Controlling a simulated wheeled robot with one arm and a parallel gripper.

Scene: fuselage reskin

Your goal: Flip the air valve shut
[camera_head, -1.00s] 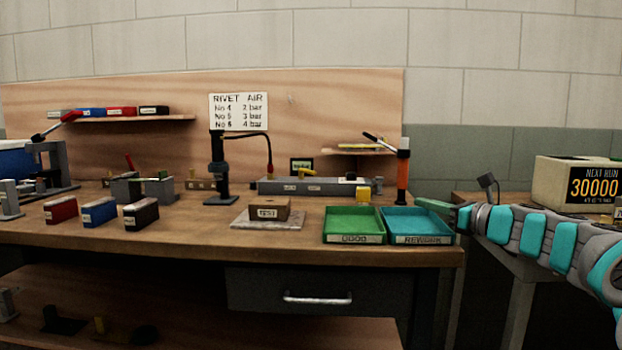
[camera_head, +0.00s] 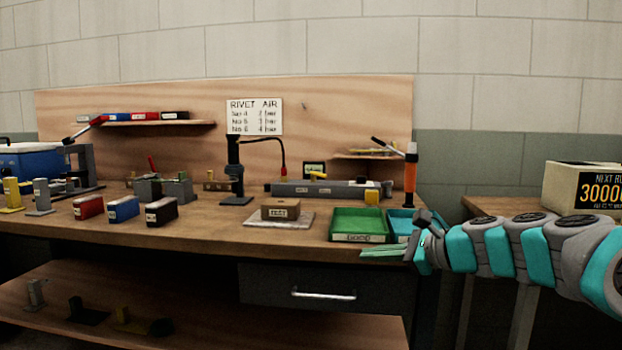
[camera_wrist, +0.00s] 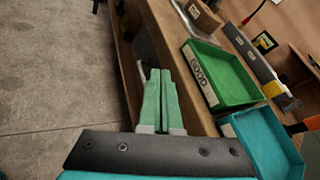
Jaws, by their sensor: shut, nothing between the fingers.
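A grey bar-shaped unit (camera_head: 335,190) lies along the back of the bench. A small yellow lever (camera_head: 317,175) on its top looks like the air valve handle; it appears to lie nearly along the bar, but its exact setting is too small to tell. My gripper (camera_head: 364,253) is at the bench's front edge, before the green tray and well short of the lever. In the wrist view its green fingers (camera_wrist: 161,75) are shut together with nothing between them. The grey unit's end (camera_wrist: 263,78) also shows there, beyond the trays.
The green GOOD tray (camera_head: 361,221) and blue REWORK tray (camera_head: 401,224) stand between my gripper and the grey unit. An orange upright tool (camera_head: 410,172) stands behind the blue tray. A labelled brown block (camera_head: 281,210) and a black stand with a hose (camera_head: 235,177) are left of the trays.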

